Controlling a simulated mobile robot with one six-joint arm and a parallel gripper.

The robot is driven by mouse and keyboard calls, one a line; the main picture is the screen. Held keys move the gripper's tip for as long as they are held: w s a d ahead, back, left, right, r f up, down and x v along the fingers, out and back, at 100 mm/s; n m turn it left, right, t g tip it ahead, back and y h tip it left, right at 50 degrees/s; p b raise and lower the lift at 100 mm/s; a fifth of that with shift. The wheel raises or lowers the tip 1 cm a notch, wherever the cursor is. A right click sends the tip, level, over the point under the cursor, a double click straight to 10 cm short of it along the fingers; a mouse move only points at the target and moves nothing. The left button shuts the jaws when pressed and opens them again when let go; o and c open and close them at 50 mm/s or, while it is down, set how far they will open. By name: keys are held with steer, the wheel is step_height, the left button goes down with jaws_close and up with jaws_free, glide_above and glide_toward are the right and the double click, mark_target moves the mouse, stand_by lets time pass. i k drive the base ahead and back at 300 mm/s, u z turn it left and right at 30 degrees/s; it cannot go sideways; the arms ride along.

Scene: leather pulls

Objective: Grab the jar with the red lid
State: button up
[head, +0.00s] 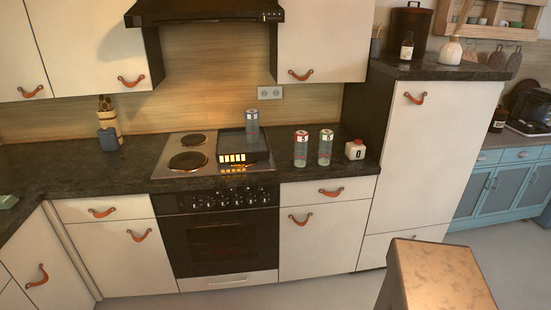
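A small white container (355,150) with a dark mark on its front stands on the dark counter, right of the stove. A small reddish cap shows on its top. A third similar one (252,126) stands at the back right of the stove. I cannot tell clearly which has a red lid at this size. My gripper is not in view.
A range hood (205,10) hangs above. A wood-topped block (440,272) stands at the bottom right.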

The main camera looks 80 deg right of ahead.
mark_target(301, 136)
steer(key=z, duration=0.95)
steer(key=k, duration=0.1)
steer(key=u, duration=2.1)
steer(key=k, duration=1.85)
steer(key=z, duration=0.8)
